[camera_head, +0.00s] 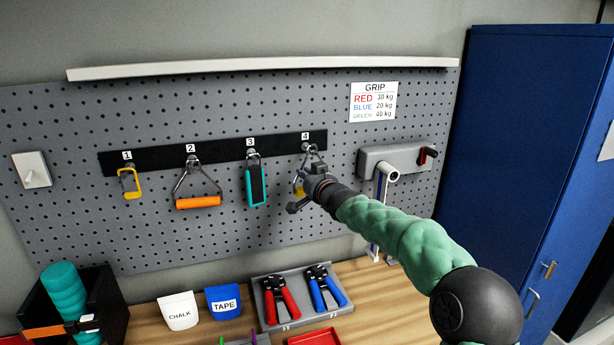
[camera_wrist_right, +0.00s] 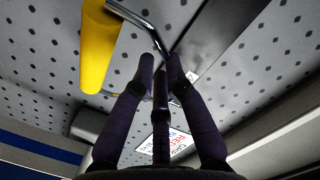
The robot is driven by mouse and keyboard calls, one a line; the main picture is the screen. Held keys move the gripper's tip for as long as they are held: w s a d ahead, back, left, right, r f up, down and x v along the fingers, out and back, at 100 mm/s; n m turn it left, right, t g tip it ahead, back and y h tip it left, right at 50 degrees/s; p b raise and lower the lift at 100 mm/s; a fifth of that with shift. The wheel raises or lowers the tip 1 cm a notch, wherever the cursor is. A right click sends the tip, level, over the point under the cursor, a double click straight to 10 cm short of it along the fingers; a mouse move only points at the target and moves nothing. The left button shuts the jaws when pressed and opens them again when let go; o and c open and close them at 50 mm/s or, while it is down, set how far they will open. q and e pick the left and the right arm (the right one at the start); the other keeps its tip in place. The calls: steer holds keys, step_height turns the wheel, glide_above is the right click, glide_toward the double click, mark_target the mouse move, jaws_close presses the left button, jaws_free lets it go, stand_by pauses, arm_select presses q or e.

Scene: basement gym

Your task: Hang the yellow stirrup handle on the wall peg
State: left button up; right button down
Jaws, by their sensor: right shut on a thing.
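The yellow stirrup handle (camera_head: 299,187) is at peg 4 (camera_head: 306,147), the rightmost peg on the black strip, mostly hidden behind my right gripper (camera_head: 300,197). Its metal frame rises close to the peg; I cannot tell whether it rests on it. In the right wrist view the yellow grip (camera_wrist_right: 98,45) is at upper left, with its bent metal rod (camera_wrist_right: 140,20) running to the fingertips. My right gripper also shows there (camera_wrist_right: 164,65), shut on that rod. My left gripper is not in view.
Peg 1 holds a yellow clip (camera_head: 129,183), peg 2 an orange stirrup handle (camera_head: 198,202), peg 3 a teal handle (camera_head: 256,183). A grey bracket (camera_head: 395,157) juts out right of peg 4. The wooden bench (camera_head: 370,290) below carries a tray (camera_head: 262,310) with hand grippers.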

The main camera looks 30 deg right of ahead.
steer(key=shift+w+d+p, duration=0.2)
steer(key=shift+w+p, duration=0.1)
steer(key=shift+w, duration=0.45)
steer(key=shift+w+d+p, duration=0.2)
steer(key=shift+w+p, duration=0.1)
steer(key=shift+w, duration=0.4)
steer(key=shift+w+d+f, duration=0.15)
steer(key=shift+w+f, duration=0.4)
steer(key=shift+f, duration=0.1)
steer(key=c, duration=1.2)
jaws_free()
steer(key=shift+f, duration=0.1)
steer(key=shift+f, duration=0.15)
steer(key=shift+s, duration=0.15)
steer(key=s+a+r, duration=0.1)
steer(key=s, duration=1)
steer(key=shift+s+a+r, duration=0.2)
steer(key=shift+s+a, duration=0.1)
steer(key=shift+a, duration=0.1)
